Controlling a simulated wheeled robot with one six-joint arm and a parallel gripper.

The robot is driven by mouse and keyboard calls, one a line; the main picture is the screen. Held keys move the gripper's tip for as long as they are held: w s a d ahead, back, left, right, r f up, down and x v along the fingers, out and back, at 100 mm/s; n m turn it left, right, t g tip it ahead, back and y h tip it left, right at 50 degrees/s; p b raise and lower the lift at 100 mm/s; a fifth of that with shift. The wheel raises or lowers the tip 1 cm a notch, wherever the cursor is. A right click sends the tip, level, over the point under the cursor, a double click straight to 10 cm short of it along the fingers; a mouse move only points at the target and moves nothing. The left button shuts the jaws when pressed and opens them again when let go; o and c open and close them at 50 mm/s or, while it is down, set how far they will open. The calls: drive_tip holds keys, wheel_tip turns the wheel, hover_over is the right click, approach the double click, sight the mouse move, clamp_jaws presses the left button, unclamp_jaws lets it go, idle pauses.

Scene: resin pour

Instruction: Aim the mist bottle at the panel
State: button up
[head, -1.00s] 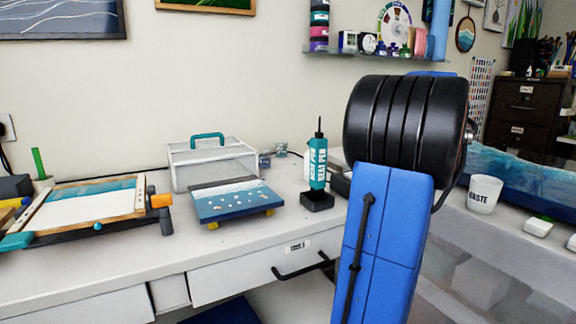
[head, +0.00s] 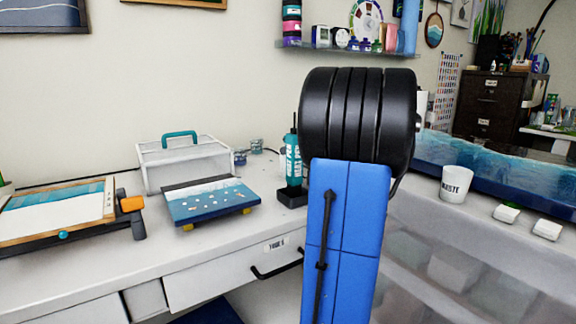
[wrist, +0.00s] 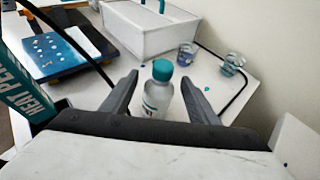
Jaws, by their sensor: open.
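A small white bottle with a teal cap (wrist: 158,95) stands upright on the table in the wrist view. Its label is not readable, so I cannot tell for sure that it is the mist bottle. My gripper (wrist: 160,80) is open, with one finger on each side of the bottle and gaps showing. A blue-and-white panel with pale spots (head: 212,204) rests on yellow feet on the table; its corner also shows in the wrist view (wrist: 48,52). In the head view my arm hides the gripper and bottle.
A teal heat pen (head: 292,160) stands in a black holder beside my arm. Behind the panel is a white box with a teal handle (head: 188,165). Small glass jars (wrist: 187,53) stand near the bottle. A framed piece (head: 60,212) lies left, a waste cup (head: 456,184) right.

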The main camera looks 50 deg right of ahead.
drive_tip(key=shift+x, duration=2.75)
drive_tip(key=shift+w+r, duration=0.1)
drive_tip(key=shift+r, duration=0.1)
drive_tip(key=shift+c, duration=0.2)
drive_tip(key=c, duration=1.2)
